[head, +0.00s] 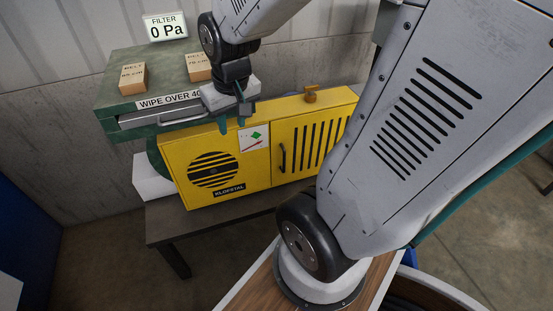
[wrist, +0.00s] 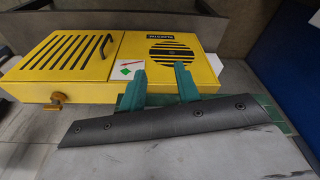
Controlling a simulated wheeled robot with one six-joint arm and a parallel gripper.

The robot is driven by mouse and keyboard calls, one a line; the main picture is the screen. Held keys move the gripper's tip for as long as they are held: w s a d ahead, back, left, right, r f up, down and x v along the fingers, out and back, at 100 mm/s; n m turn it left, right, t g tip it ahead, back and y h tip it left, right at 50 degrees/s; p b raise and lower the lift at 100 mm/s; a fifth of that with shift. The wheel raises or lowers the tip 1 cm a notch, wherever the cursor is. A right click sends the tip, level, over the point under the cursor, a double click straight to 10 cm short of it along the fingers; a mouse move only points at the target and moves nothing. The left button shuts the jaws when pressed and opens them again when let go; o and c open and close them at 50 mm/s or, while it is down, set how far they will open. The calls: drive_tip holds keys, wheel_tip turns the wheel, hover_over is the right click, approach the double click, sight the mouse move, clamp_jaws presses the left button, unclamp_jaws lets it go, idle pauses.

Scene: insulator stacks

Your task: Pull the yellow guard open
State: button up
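The yellow guard (head: 258,150) is a yellow box front. Its left half has a round slotted vent, and its right half has vertical slots and a black handle (head: 283,157). The right panel looks flush with the rest, so it appears shut. A brass knob (head: 310,95) sits on its top edge. In the wrist view the guard (wrist: 75,88) appears inverted, with the handle (wrist: 102,47) and knob (wrist: 56,103) at left. My gripper (head: 234,118) is above the guard's top edge near its middle, away from the handle. Its teal fingers (wrist: 162,72) are apart with nothing visible between them.
A green cabinet (head: 120,75) with two cardboard boxes (head: 132,78) and a filter display (head: 165,27) stands behind at left. A metal drawer-like front with a bar handle (head: 165,120) is close to my gripper. A dark table (head: 180,225) stands below. The floor at front left looks clear.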

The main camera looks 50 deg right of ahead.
drive_tip(key=w+d+f+m, duration=0.2)
drive_tip(key=w+d+f, duration=0.1)
drive_tip(key=d+f, duration=0.35)
drive_tip(key=m+t+h, duration=0.1)
drive_tip(key=m+h, duration=0.1)
drive_tip(key=m, duration=0.2)
hover_over(284, 159)
drive_tip(key=s+a, duration=0.2)
wheel_tip(284, 159, down, 18)
drive_tip(key=f, duration=0.1)
drive_tip(key=shift+d+x, duration=0.2)
drive_tip(key=shift+x, duration=1.65)
drive_tip(key=shift+d+x, duration=0.15)
drive_tip(key=shift+x, duration=1.75)
drive_tip(key=shift+w+r, duration=0.15)
clamp_jaws()
